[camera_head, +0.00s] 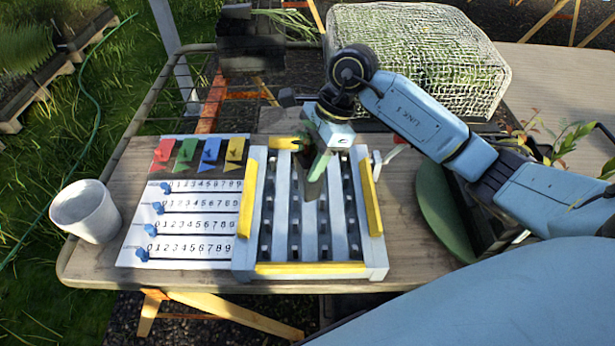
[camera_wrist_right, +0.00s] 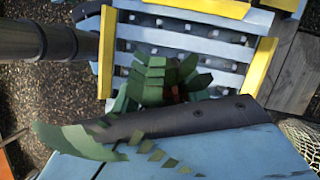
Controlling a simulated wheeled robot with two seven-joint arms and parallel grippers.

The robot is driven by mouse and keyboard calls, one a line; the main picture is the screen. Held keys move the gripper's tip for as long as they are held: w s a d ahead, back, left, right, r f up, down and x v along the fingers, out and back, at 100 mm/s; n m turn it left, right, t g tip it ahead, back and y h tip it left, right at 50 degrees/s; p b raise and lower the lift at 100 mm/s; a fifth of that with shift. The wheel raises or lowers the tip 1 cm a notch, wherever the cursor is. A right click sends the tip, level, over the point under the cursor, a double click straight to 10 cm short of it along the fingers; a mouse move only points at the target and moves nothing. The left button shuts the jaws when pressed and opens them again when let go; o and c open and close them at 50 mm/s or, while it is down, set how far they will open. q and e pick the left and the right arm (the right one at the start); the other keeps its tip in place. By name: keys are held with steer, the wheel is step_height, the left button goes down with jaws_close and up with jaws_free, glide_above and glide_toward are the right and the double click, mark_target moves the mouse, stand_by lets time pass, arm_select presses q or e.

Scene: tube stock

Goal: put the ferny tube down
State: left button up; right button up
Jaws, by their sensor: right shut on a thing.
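My right gripper (camera_head: 320,163) is over the middle of the slatted light-blue rack (camera_head: 260,268) with yellow edge strips. It is shut on the ferny tube (camera_head: 313,187), a dark piece with green at its top, which hangs over the rack's slats. I cannot tell whether the tube touches the rack. In the right wrist view, the green fern leaves (camera_wrist_right: 165,78) fan out in front of the rack (camera_wrist_right: 190,45), and the tube's body is mostly hidden. My left gripper is not in view.
A white board (camera_head: 190,260) with number rows, blue pegs and coloured flags lies left of the rack. A white cup (camera_head: 86,211) stands at the table's left edge. A netted box (camera_head: 420,60) is behind. A green round plate (camera_head: 445,210) and a leafy plant (camera_head: 560,140) are right.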

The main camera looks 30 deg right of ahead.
steer(key=shift+w+f, duration=0.1)
steer(key=shift+f, duration=2.6)
steer(key=shift+f+b, duration=0.2)
steer(key=shift+b, duration=0.1)
steer(key=o, duration=1.4)
steer(key=shift+r, duration=0.15)
steer(key=v, duration=1.2)
